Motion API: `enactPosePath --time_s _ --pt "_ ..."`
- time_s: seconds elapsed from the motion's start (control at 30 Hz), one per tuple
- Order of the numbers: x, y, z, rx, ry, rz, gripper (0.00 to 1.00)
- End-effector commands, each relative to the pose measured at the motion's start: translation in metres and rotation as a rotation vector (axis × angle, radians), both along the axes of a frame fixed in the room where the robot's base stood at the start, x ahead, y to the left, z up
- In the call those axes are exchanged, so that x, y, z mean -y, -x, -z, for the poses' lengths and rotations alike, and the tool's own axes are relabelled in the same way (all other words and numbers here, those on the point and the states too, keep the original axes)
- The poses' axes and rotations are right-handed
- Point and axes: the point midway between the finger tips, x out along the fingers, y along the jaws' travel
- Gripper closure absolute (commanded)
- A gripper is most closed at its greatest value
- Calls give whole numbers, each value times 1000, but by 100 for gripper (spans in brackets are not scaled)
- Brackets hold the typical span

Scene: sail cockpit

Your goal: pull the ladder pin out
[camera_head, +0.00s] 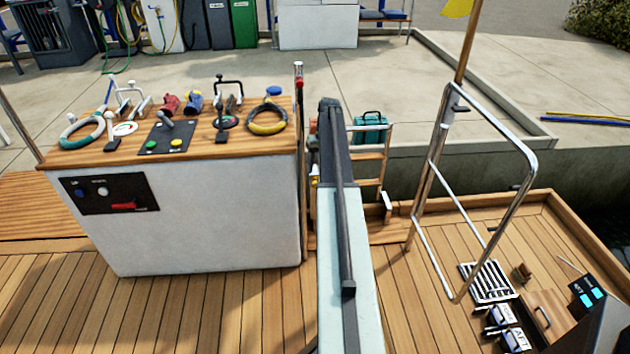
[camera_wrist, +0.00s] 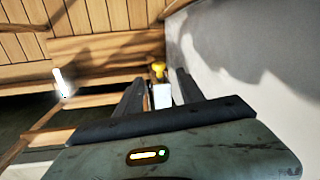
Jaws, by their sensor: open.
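The ladder (camera_head: 371,154), with wooden rungs and pale side rails, stands behind my arm in the head view. Its rungs (camera_wrist: 98,99) also cross the left of the wrist view. A small yellow piece (camera_wrist: 158,69) shows between and beyond my fingertips, with a white block (camera_wrist: 162,96) nearer me; the yellow piece may be the ladder pin's head, but I cannot tell for sure. My gripper (camera_wrist: 160,79) is open, its two dark fingers either side of the line to these pieces. I see no grip on anything. In the head view my arm hides most of this spot.
A white console (camera_head: 200,225) with a wooden top carrying winch handles and rope rings stands left of my arm. Its pale wall (camera_wrist: 245,70) is close on the right in the wrist view. A steel rail (camera_head: 520,190) stands right. Planked deck (camera_head: 190,310) is open in front.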

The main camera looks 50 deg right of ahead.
Motion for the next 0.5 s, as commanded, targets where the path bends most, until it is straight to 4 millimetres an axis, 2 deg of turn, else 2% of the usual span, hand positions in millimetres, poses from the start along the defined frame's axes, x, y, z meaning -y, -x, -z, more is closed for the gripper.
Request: enactPosePath --time_s 0.4,0.5 --pt "-5 -2 67 0 0 4 54" --pt "-6 -2 76 0 0 5 54"
